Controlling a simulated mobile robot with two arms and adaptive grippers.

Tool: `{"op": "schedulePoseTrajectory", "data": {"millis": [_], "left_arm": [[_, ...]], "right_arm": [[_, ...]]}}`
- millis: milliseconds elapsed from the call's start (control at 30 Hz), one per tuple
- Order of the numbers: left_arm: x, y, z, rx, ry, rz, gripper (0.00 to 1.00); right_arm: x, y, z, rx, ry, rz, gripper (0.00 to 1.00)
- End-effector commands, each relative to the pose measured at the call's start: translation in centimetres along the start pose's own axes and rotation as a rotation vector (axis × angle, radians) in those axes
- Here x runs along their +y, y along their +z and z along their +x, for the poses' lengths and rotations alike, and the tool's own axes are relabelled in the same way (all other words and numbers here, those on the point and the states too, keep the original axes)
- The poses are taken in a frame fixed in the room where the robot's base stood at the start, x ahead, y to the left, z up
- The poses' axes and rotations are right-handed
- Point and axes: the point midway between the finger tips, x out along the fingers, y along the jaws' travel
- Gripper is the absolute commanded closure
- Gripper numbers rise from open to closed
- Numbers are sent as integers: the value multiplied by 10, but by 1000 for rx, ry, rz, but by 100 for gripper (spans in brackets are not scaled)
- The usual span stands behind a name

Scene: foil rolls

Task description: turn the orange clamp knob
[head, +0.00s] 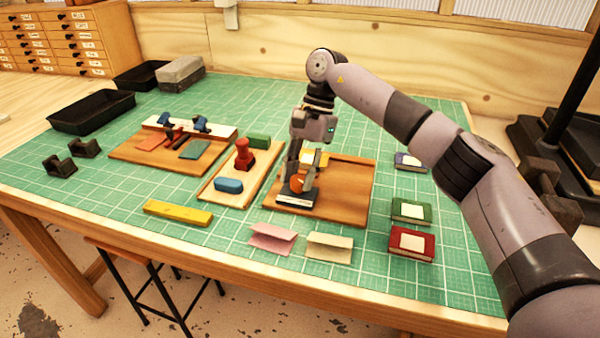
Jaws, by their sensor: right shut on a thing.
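The orange clamp knob (300,184) shows between the fingers of my right gripper (299,180), low over a wooden board (345,200) right of the table's middle. The gripper points down and is shut on the knob; its fingers hide part of it. A dark block with a pale edge (295,200) lies on the board just below the knob. A small yellow piece (318,158) is behind the gripper. My left gripper does not show.
Left stand a board with a red stamp-like piece (243,160) and a board with blue clamps (202,124). A yellow bar (178,213) and folded cards (272,238) lie in front. Green (411,222) and red books (412,254) lie right. A black tray (92,112) is far left.

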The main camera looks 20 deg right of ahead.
Motion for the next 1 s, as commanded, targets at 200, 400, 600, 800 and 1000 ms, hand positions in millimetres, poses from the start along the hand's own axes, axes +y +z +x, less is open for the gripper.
{"op": "schedulePoseTrajectory", "data": {"millis": [200, 400, 600, 800, 1000], "left_arm": [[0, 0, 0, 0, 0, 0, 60], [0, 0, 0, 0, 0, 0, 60], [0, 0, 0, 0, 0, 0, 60], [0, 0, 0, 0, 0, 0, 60], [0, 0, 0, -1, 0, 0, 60]], "right_arm": [[0, 0, -1, 3, 3, -12, 97], [0, 0, -1, 3, 2, -12, 97], [0, 0, -1, 3, 2, -12, 61], [0, 0, -1, 2, 3, -12, 50], [0, 0, 0, 1, 4, -12, 50]]}}
